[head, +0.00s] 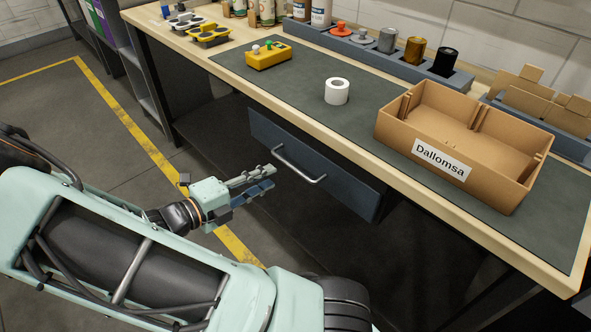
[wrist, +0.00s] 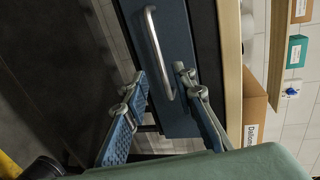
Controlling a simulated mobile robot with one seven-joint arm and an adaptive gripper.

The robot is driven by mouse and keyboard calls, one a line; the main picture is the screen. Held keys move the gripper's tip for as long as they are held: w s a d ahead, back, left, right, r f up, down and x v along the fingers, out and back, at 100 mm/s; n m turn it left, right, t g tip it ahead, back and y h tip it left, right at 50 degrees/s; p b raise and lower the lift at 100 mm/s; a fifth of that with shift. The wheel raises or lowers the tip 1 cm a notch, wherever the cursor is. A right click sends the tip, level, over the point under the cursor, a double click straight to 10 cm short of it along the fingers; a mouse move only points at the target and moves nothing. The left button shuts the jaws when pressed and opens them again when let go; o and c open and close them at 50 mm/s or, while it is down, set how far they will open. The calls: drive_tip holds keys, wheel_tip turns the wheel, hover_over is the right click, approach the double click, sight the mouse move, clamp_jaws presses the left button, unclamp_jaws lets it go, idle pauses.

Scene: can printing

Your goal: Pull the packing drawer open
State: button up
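The packing drawer (head: 345,187) has a dark blue-grey front under the workbench. It looks shut, with no open top showing. Its silver bar handle (head: 300,166) runs along the front and also shows in the wrist view (wrist: 155,45). My gripper (head: 271,176) is in front of the drawer, its fingers pointing at the handle. In the wrist view my gripper (wrist: 160,77) has its two fingers spread apart with nothing held. One end of the handle appears between the fingertips there; I cannot tell how far ahead of them it is. No contact is visible.
The workbench (head: 215,82) overhangs the drawer. On its mat stand an open cardboard box (head: 400,118) labelled Dallomsa, a white tape roll (head: 337,91) and a yellow button box (head: 268,56). Floor in front of the drawer is clear apart from my arm.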

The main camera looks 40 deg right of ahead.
sight(290, 167)
drive_tip(key=b+x, duration=0.2)
drive_tip(key=x, duration=0.7)
drive_tip(key=shift+d+f+b, duration=0.1)
drive_tip(key=shift+d+b, duration=0.05)
drive_tip(key=shift+b, duration=0.2)
drive_tip(key=shift+w, duration=0.1)
clamp_jaws()
